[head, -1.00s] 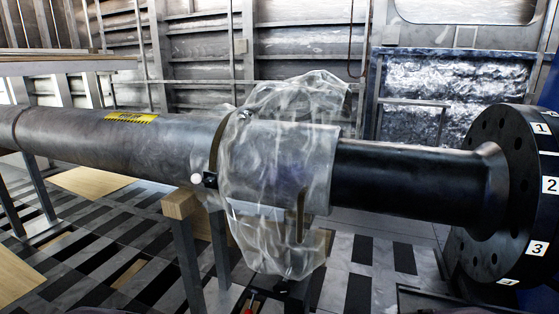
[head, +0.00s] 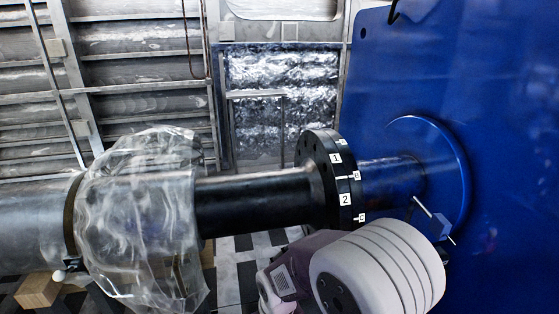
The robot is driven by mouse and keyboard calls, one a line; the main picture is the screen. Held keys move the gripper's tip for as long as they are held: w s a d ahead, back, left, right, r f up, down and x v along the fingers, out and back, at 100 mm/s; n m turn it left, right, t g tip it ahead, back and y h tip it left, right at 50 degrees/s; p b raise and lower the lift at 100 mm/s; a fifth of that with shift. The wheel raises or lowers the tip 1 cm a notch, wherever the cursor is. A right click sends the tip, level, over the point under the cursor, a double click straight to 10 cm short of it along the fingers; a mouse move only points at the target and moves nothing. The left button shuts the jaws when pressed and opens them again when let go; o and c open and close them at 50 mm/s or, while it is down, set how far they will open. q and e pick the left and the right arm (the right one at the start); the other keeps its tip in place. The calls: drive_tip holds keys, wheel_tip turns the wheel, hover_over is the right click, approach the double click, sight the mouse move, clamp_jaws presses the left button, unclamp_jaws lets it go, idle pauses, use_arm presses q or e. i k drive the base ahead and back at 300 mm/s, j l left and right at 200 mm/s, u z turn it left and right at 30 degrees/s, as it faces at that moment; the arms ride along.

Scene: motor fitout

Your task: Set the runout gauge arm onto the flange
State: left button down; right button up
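The flange (head: 343,186) is a thick black disc with bolt holes and white number labels on its rim, near the middle of the head view. It sits on the dark shaft (head: 255,200), in front of the blue housing. A thin silver rod (head: 427,210) with a small blue block (head: 440,227) shows to the right of the flange, apart from it in the picture. It may be the runout gauge arm; I cannot tell what supports it. A white ringed arm link, probably mine, rises at the bottom and hides what is behind it. Neither gripper's fingers are visible.
The large blue housing (head: 490,120) fills the right side. Crumpled clear plastic wrap (head: 140,225) surrounds the shaft at left. A wooden block (head: 38,290) is at lower left. The dark and light tiled floor (head: 240,275) shows below the shaft.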

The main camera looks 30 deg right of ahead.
sight(438, 225)
drive_tip(key=z, duration=2.3)
